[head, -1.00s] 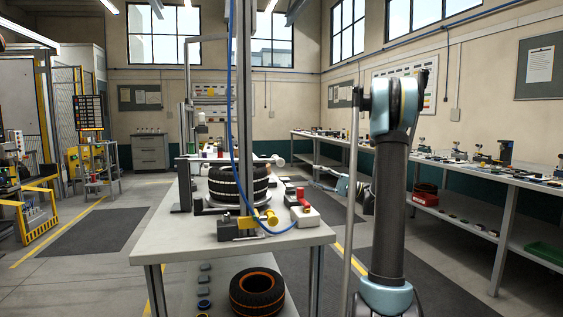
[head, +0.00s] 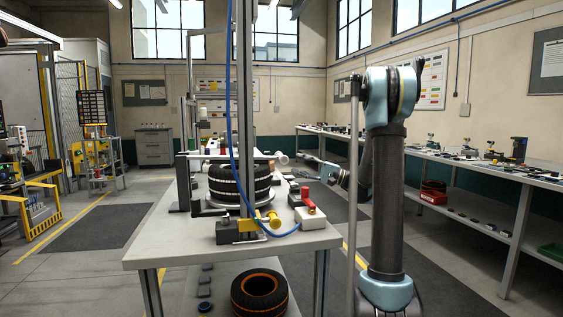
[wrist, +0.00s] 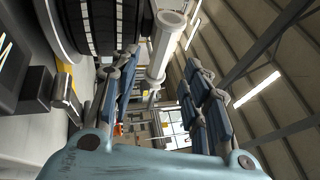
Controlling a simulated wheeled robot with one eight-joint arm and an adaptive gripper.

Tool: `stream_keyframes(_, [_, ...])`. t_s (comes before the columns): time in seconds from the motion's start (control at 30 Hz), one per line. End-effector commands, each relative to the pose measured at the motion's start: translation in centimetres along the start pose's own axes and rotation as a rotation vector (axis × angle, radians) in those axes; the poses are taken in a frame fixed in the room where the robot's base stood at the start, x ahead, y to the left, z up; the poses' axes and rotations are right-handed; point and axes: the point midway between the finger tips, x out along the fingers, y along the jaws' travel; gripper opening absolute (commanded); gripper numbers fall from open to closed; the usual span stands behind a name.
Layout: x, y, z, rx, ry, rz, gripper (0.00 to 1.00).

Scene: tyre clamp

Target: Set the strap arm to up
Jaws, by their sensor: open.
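In the wrist view, the white handle (wrist: 162,48) with a flanged end shows between the blue-grey finger pads. My gripper (head: 306,159) is open, just right of the handle end, with its fingers pointing at it. In the wrist view the fingers (wrist: 157,78) lie on both sides of the handle, with gaps; I cannot tell how deep it sits between them.
A bench (head: 185,245) carries the clamp, a yellow-handled fixture (head: 250,226) and a white box with a red top (head: 309,214). A metal post and blue hose rise before the tyre. Another tyre (head: 259,292) lies below. A long side bench (head: 470,165) is at the right.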

Motion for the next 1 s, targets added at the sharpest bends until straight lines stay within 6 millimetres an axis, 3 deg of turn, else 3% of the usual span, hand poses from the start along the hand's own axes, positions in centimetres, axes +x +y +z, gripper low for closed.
stream_keyframes(0.3, [5.5,0.0,0.1,0.001,-0.003,0.000,0.43])
stream_keyframes(0.5, [7.7,0.0,0.1,0.001,-0.002,0.000,0.43])
stream_keyframes(0.93, [8.5,0.0,0.0,0.000,-0.001,0.000,0.43])
stream_keyframes(1.0, [8.5,0.0,0.0,0.000,-0.002,0.000,0.29])
